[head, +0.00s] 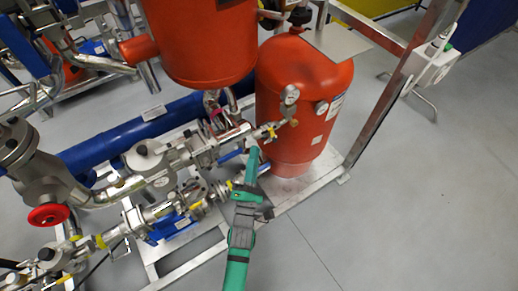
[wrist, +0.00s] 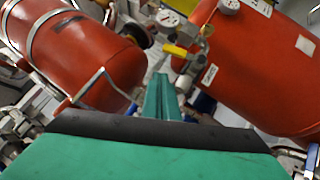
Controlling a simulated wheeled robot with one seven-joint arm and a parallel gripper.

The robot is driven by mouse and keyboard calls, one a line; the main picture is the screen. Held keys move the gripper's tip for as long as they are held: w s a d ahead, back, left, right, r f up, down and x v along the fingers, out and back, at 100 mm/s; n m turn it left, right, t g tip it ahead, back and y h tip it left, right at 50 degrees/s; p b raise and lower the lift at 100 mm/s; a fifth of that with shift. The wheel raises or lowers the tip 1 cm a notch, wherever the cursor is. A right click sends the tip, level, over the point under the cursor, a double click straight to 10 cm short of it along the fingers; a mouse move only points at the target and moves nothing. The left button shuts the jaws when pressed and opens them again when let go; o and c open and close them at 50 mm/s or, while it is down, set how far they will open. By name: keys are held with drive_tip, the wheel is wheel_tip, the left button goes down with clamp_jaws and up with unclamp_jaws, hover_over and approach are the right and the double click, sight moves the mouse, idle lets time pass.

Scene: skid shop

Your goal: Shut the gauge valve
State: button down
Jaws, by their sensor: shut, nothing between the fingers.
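My gripper (head: 254,156) is green and points up the picture from the bottom of the head view. In the wrist view its fingers (wrist: 160,97) are together with nothing between them. A small yellow valve handle (wrist: 176,51) lies ahead of the fingertips, apart from them, below a round dial gauge (wrist: 167,18). In the head view the gauge (head: 290,95) stands on a thin stem above a small brass valve (head: 271,132) at the end of the steel pipe. The fingertips are below and left of that valve. Which handle belongs to the gauge is hard to tell.
A red tank (head: 290,85) stands right behind the valve, and another red vessel (head: 205,45) hangs to its left. Steel pipework with a red handwheel (head: 47,216) fills the left. A metal frame post (head: 385,100) rises at right. The grey floor (head: 420,220) is clear.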

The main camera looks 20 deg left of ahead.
drive_tip(key=r+v, duration=0.1)
drive_tip(key=v, duration=0.7)
drive_tip(key=shift+s, duration=0.25)
drive_tip(key=shift+a, duration=0.15)
drive_tip(key=s+d+m+g, duration=0.2)
drive_tip(key=s+d+m, duration=0.2)
drive_tip(key=s+m, duration=0.3)
drive_tip(key=s+d+f+m+g+h, duration=0.1)
drive_tip(key=s+d+m+g, duration=0.1)
drive_tip(key=s+d+m, duration=0.3)
drive_tip(key=s+d+m+g+h, duration=0.1)
drive_tip(key=s+d+m, duration=0.3)
drive_tip(key=s+m, duration=0.7)
drive_tip(key=shift+s+d+f+g, duration=0.15)
drive_tip(key=shift+s+f+g, duration=0.2)
drive_tip(key=shift+g, duration=0.25)
